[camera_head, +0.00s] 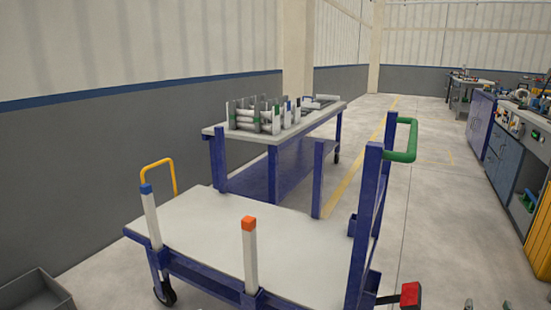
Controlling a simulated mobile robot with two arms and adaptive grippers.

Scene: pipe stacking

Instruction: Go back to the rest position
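Two small grey tips show at the bottom edge on the right, apart with bare floor between them; they look like the fingertips of my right gripper (489,305). Nothing shows between them, and the rest of that gripper is below the picture. My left gripper is not clearly in view. Several pipes (270,118) lie in a rack with upright metal plates on the far blue table (215,131). No gripper is near the pipes.
A blue cart (200,220) with a bare pale top stands in front, with posts capped blue and orange (249,222) and a green handle (402,155). A grey bin (35,292) is at lower left. Workbenches (500,150) line the right; the floor between is clear.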

